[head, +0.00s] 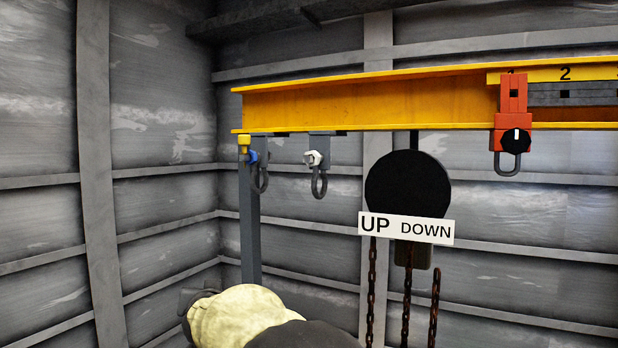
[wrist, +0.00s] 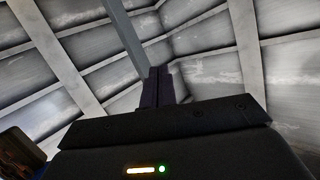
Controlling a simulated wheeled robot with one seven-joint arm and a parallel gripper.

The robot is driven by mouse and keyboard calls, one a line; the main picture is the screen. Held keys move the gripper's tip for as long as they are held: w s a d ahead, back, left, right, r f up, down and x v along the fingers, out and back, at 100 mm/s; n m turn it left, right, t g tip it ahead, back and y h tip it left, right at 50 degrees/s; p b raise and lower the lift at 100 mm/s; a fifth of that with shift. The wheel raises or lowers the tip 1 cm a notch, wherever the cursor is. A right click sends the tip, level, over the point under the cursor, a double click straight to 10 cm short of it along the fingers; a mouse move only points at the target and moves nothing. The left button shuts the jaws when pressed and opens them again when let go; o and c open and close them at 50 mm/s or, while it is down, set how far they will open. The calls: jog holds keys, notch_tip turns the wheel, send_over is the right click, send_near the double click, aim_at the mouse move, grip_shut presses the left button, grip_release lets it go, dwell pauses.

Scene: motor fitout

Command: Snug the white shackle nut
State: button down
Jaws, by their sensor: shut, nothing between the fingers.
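The white shackle nut (head: 311,158) sits on the left side of a dark grey shackle (head: 319,184), which hangs from a bracket under the yellow beam. A second shackle (head: 260,179) with a blue nut (head: 252,156) hangs to its left. In the wrist view my gripper (wrist: 160,72) is shut and empty, with its fingers together and pointing toward the grey wall. Neither nut shows in the wrist view. In the head view my arm is low at the bottom, below the shackles, and my fingertips cannot be made out there.
The yellow beam (head: 370,98) spans the upper right. A black hoist (head: 408,185) with an UP/DOWN sign (head: 406,228) and rusty chains (head: 372,290) hangs right of the white nut. A red trolley (head: 512,130) is farther right. A grey post (head: 249,225) stands at left.

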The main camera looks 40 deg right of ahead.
jog(key=d+r+m+h+p, duration=0.2)
jog(key=d+r+m+h, duration=0.5)
jog(key=r, duration=0.6)
jog(key=m+g+h+p, duration=0.2)
jog(key=m+g+h, duration=0.2)
jog(key=m+g, duration=0.25)
send_near(313, 173)
jog(key=shift+a+r+n, duration=0.15)
jog(key=shift+a+n, duration=0.2)
jog(key=shift+d, duration=0.1)
jog(key=shift+p+x, duration=1.35)
jog(key=shift+x, duration=2.15)
jog(key=shift+r+p, duration=0.5)
jog(key=shift+p, duration=0.4)
jog(key=shift+w+a+r+p, duration=0.25)
jog(key=shift+w+p, duration=0.35)
jog(key=shift+p, duration=1)
